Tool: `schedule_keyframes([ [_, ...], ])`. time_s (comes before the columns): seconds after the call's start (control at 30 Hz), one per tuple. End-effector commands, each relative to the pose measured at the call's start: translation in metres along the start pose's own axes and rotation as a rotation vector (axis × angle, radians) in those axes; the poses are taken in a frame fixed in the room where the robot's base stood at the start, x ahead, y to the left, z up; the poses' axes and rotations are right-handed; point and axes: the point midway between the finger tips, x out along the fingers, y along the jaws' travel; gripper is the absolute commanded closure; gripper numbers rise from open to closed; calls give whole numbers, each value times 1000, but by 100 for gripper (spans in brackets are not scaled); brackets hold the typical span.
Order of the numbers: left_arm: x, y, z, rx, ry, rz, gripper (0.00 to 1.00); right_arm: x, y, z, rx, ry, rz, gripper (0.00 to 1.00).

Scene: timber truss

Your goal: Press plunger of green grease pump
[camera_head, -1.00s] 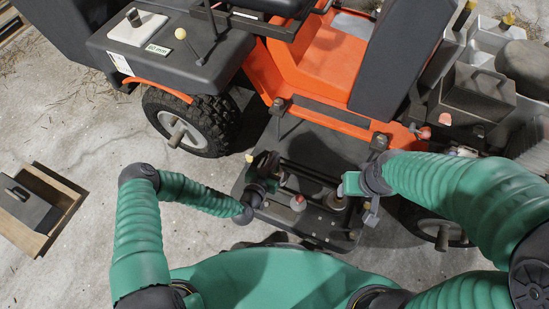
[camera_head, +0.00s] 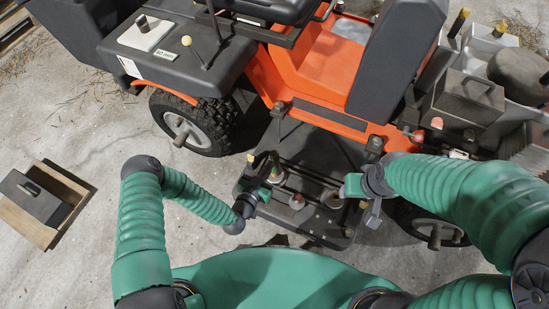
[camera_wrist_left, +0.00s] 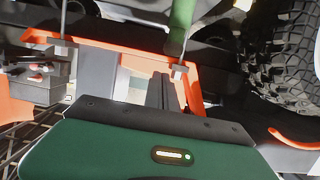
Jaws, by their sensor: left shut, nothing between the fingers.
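In the left wrist view a green cylinder (camera_wrist_left: 182,22), seemingly the pump, shows at the top, beyond the fingers. My left gripper (camera_head: 264,185) is shut and empty, close beside the pump on its lower left. Its dark fingers (camera_wrist_left: 163,82) show together in the left wrist view. I cannot tell whether they touch the pump. My right gripper (camera_head: 346,188) is over the deck's right part; its finger opening is unclear.
The orange mower body (camera_head: 320,65) rises behind the deck. A black wheel (camera_head: 195,122) is at left. A red-topped part (camera_head: 297,201) and a round pale part (camera_head: 333,200) stand on the deck between my grippers. A wooden tray (camera_head: 68,187) lies on the floor.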

Motion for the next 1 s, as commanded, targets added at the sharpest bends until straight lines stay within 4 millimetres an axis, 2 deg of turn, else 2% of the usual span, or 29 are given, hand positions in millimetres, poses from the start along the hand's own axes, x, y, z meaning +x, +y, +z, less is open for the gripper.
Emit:
schedule_keyframes([
  [0.03,-12,0,-4,-2,-2,1,100,-8,0,-2,0,0,0,47],
  [0.1,-24,0,-3,-2,-1,0,100,-11,0,-3,0,1,0,47],
  [0.27,-39,0,-2,-1,2,-1,100,-14,0,-4,-1,1,0,47],
  [0.87,-41,0,-1,0,4,-1,100,-14,0,-3,-1,0,0,47],
  [1.0,-39,-5,4,0,-6,-4,100,-6,0,-2,-1,1,0,47],
])
